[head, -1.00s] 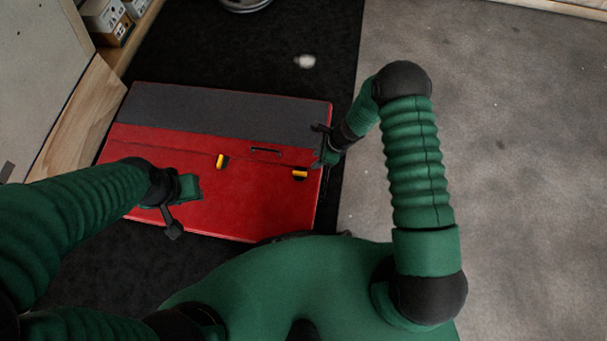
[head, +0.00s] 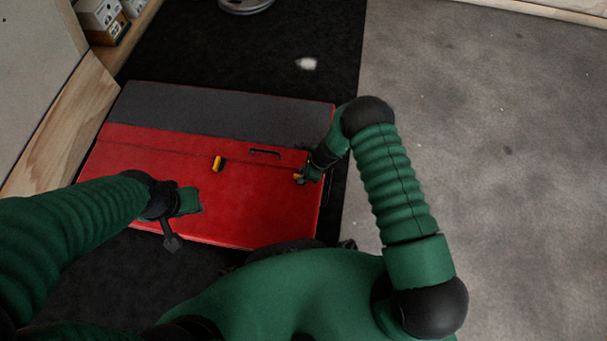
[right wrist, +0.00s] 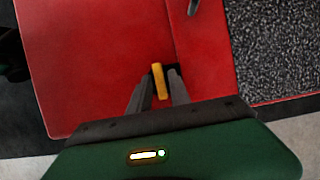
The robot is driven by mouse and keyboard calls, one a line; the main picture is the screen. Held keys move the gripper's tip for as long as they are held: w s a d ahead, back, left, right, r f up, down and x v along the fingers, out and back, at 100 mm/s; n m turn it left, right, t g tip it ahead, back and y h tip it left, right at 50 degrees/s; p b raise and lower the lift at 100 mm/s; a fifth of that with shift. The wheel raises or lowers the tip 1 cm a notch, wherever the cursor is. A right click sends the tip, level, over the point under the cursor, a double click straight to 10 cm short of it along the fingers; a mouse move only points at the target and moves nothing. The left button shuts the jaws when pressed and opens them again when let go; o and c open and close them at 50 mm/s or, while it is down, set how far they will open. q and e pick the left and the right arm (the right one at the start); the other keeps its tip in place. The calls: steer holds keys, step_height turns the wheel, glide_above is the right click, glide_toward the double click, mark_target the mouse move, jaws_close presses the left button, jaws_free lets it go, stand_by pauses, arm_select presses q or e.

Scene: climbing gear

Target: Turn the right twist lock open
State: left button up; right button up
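The right twist lock, a small yellow knob (right wrist: 158,82) on a dark base, sits on a red case (head: 150,205). In the head view the lock (head: 298,178) is mostly hidden by my right gripper (head: 303,177). In the right wrist view, the fingers of my right gripper (right wrist: 159,80) stand on either side of the knob. They look spread, with narrow gaps beside it; contact is not clear. The left twist lock (head: 217,163) is yellow and lies left of the handle slot. My left gripper (head: 180,215) is over the case's left front; its finger opening is unclear.
The case has a dark grey strip (head: 210,112) along its far side and a black handle slot (head: 265,153) between the locks. A wooden shelf with boxes (head: 100,15) stands at the far left. Open grey floor (head: 500,150) lies right of the black mat.

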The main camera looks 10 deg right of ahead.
jaws_close()
